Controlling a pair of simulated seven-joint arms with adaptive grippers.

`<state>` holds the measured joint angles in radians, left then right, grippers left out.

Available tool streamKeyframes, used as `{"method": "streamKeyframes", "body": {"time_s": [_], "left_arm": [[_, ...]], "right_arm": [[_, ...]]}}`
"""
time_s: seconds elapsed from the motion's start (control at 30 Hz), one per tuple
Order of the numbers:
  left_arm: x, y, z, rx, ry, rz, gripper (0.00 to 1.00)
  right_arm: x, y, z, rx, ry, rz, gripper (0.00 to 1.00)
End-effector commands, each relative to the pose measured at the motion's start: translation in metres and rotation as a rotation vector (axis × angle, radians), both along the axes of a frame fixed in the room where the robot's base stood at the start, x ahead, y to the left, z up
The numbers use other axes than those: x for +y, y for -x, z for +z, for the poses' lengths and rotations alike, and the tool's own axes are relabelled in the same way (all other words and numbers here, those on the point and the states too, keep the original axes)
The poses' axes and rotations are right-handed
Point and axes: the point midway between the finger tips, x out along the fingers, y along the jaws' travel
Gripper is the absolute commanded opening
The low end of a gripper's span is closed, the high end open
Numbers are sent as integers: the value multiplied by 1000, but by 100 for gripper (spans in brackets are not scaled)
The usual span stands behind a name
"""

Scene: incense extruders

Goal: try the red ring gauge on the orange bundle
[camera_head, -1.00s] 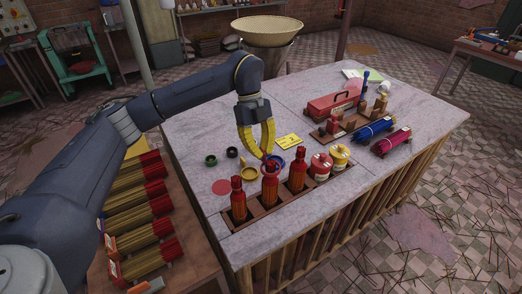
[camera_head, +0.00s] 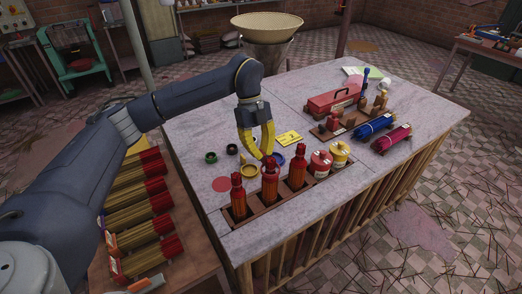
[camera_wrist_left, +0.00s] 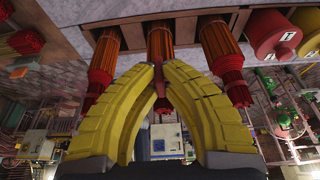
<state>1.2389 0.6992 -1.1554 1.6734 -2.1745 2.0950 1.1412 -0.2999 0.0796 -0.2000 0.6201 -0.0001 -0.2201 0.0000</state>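Several incense bundles stand in the wooden rack, orange-brown below with red tops. The middle orange bundle (camera_head: 269,186) is under my left gripper (camera_head: 263,157); its orange part also shows in the left wrist view (camera_wrist_left: 160,41). My left gripper's yellow fingers point down and their tips meet at a small dark red piece, which looks like part of the red ring gauge (camera_wrist_left: 158,74). The tips are close to the bundle's red top. I cannot tell whether the ring is around the top, because the fingers hide it. My right gripper is out of view.
Green (camera_head: 210,157), black (camera_head: 232,149), yellow (camera_head: 249,171) and blue rings lie behind the rack. A flat red disc (camera_head: 221,184) is at left. Red (camera_head: 320,164) and yellow (camera_head: 340,153) jars stand at the right. A red toolbox (camera_head: 334,99) is farther back.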

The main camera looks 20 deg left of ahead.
Motion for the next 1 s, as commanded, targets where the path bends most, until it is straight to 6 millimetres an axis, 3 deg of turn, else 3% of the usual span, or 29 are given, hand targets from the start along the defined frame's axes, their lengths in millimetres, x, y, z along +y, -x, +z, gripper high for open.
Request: {"method": "streamKeyframes", "body": {"time_s": [1.0], "left_arm": [[0,0,-22,1,-1,0,0]], "right_arm": [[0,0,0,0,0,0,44]]}}
